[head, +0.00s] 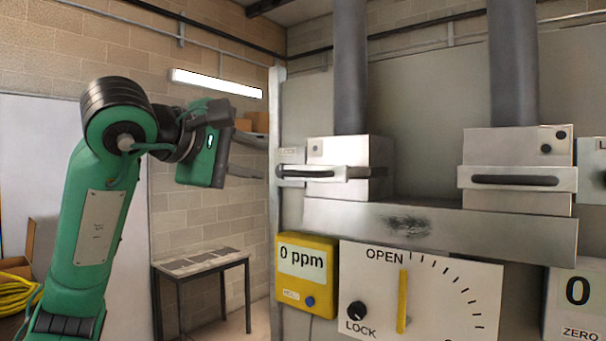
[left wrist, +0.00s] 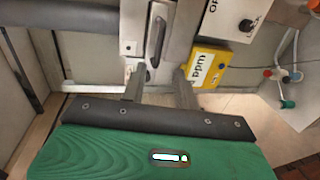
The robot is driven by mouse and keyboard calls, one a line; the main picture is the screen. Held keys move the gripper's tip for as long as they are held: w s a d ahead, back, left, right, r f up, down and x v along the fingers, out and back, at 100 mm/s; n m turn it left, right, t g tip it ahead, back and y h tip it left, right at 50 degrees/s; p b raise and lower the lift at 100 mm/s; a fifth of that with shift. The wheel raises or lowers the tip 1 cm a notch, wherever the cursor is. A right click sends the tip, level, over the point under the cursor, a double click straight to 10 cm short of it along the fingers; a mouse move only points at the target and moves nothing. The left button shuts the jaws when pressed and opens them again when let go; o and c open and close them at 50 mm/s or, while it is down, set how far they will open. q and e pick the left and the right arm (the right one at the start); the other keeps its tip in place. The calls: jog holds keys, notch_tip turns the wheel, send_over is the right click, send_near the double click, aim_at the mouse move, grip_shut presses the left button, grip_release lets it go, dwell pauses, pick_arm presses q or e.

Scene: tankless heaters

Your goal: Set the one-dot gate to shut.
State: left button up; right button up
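The one-dot gate (head: 338,151) is a pale metal box with a single dark dot, under the left grey duct. My right gripper is out of view.
A two-dot gate (head: 515,150) with its own handle stands to the right. Below are a metal ledge (head: 440,227), a yellow 0 ppm meter (head: 307,262) and a white OPEN/LOCK dial panel (head: 450,285). A small table (head: 200,262) stands at the back.

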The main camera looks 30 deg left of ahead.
aim_at(301, 174)
pick_arm(q)
jog(key=p+x, duration=0.4)
jog(key=x, duration=0.8)
jog(key=shift+w+a, duration=0.1)
jog(key=shift+w, duration=0.1)
jog(key=shift+w+f, duration=0.25)
jog(key=shift+w, duration=0.45)
jog(key=shift+c, duration=0.4)
grip_shut()
